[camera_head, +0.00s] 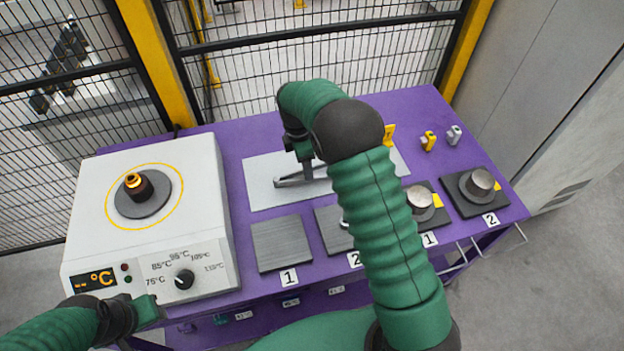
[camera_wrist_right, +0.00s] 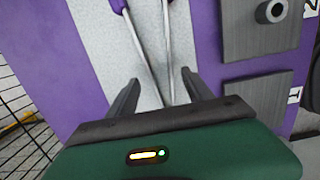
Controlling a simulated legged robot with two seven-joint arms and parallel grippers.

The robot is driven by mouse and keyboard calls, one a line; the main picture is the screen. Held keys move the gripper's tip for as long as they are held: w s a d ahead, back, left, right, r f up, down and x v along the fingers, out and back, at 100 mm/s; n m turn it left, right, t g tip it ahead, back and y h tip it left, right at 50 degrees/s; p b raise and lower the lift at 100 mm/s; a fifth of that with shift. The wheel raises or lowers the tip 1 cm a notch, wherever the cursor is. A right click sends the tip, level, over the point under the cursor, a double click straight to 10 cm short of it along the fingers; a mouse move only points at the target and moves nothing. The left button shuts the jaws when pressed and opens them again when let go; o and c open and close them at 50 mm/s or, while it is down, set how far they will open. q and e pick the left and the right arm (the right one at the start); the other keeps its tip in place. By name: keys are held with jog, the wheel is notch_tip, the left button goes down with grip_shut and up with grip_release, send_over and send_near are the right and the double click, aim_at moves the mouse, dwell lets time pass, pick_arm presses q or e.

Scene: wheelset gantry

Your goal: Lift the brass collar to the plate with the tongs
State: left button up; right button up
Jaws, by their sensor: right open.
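The brass collar (camera_head: 137,187) stands on the dark round disc of the white heater at the left, its top glowing orange. The tongs (camera_head: 298,179) lie on a light grey mat (camera_head: 262,196) at the middle of the table. My right gripper (camera_head: 304,158) is over the tongs and points down. In the right wrist view its two fingers (camera_wrist_right: 159,80) are apart, and the tongs' arms (camera_wrist_right: 147,47) run between them. Two dark square plates, plate 1 (camera_head: 280,243) and plate 2 (camera_head: 328,228), lie in front of the mat. My left gripper (camera_head: 146,311) is low by the heater's front; its jaws are unclear.
The heater (camera_head: 215,205) fills the table's left end. Two stands with metal discs (camera_head: 480,182) are at the right, one partly behind my right arm. Yellow and grey small parts (camera_head: 428,141) stand behind them. A mesh fence borders the back.

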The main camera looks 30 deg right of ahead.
jog(key=f, duration=0.4)
jog(key=shift+d+f+b, duration=0.25)
jog(key=shift+f+b, duration=0.05)
jog(key=shift+b, duration=0.05)
pick_arm(q)
jog(key=shift+x, duration=0.9)
jog(key=shift+s, duration=0.2)
pick_arm(e)
jog(key=shift+c, duration=0.5)
